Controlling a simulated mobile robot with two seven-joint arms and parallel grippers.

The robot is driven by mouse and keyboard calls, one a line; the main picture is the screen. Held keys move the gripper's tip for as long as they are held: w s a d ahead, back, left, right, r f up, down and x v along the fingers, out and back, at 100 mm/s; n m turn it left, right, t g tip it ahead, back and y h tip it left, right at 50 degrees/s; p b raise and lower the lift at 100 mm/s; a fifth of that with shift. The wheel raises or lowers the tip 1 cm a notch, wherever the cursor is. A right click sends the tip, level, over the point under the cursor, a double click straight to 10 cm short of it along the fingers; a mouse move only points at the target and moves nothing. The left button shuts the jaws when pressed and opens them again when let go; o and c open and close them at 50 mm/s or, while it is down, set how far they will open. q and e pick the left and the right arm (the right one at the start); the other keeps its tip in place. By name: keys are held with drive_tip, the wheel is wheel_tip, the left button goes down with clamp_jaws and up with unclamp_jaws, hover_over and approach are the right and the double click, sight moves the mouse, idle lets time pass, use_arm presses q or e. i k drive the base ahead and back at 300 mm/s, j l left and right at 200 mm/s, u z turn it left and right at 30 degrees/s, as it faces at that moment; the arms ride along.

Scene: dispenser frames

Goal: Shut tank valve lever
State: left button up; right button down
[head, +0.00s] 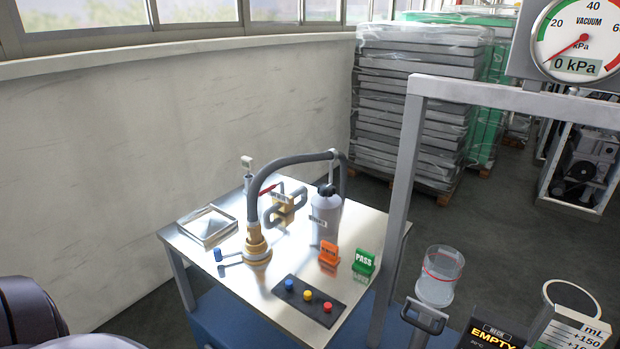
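A grey tank (326,216) with a dark cap and a small label stands upright on the metal table. A dark hose arches from a brass fitting (257,247) over to behind the tank. A red lever (268,189) sits near a brass valve body (284,208) left of the tank, tilted up. A blue-ended lever (229,256) sticks out left from the brass fitting. Which of these is the tank valve lever I cannot tell for sure. Neither gripper is in view; only dark rounded parts of my own body show at lower left.
The table (190,243) also holds a square tray (207,226), an orange sign (328,257), a green PASS sign (363,263) and a button panel (307,301). A grey frame post (398,200) stands at its right. The gauge (582,42) reads 0 kPa. A clear cylinder (440,277) stands right.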

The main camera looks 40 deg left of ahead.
sight(269, 189)
drive_tip(key=i+l+u, duration=0.15)
drive_tip(key=u, duration=1.5)
